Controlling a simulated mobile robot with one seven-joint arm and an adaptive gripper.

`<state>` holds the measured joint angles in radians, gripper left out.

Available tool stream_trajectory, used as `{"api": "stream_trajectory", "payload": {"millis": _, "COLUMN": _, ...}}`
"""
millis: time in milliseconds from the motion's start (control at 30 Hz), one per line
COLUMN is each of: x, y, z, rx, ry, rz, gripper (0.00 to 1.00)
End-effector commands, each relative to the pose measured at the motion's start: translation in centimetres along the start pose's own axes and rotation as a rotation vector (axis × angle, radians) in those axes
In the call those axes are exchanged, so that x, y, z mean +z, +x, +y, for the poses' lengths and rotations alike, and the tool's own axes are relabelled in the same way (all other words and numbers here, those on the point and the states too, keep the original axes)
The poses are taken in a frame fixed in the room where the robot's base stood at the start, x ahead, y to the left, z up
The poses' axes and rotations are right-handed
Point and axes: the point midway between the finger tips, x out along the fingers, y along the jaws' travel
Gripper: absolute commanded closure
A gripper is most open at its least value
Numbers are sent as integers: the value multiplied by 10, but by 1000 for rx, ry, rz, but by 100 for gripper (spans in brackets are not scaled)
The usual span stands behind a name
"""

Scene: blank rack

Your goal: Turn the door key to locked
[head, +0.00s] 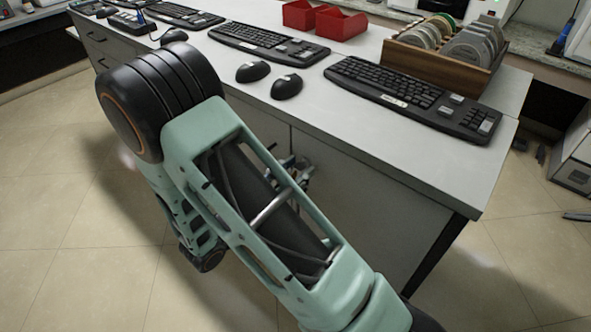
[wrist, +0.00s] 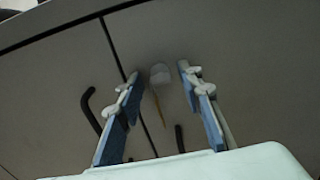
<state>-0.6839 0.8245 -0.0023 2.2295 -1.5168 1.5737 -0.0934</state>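In the wrist view, a small pale, rounded piece (wrist: 160,73) with a thin yellowish strip hanging below it shows against the cabinet front (wrist: 220,35). It looks like the door key, but it is too small and dim to tell which way it is turned. My gripper (wrist: 158,74) is open, with one blue-and-grey finger on each side of the key in this view. I see gaps on both sides and cannot tell the depth between fingertips and key. In the head view, my gripper (head: 290,170) is mostly hidden behind my arm, by the counter's cabinet front.
Two dark handles, left (wrist: 90,108) and right (wrist: 180,140), show on the cabinet front, with a door seam (wrist: 112,45) between doors. The counter (head: 420,150) above carries several keyboards, mice, red bins (head: 325,20) and a wooden rack (head: 440,65). Floor at left is clear.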

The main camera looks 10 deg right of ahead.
Motion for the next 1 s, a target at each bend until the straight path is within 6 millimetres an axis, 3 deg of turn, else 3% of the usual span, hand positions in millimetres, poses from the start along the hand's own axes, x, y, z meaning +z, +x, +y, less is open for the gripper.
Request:
{"api": "stream_trajectory", "payload": {"millis": 300, "x": 0, "y": 0, "z": 0, "rx": 0, "ry": 0, "rz": 0, "gripper": 100}}
{"api": "stream_trajectory", "payload": {"millis": 667, "x": 2, "y": 0, "z": 0, "rx": 1, "ry": -56, "rz": 0, "gripper": 100}}
{"api": "stream_trajectory", "payload": {"millis": 1000, "x": 4, "y": -1, "z": 0, "rx": 1, "ry": -301, "rz": -1, "gripper": 100}}
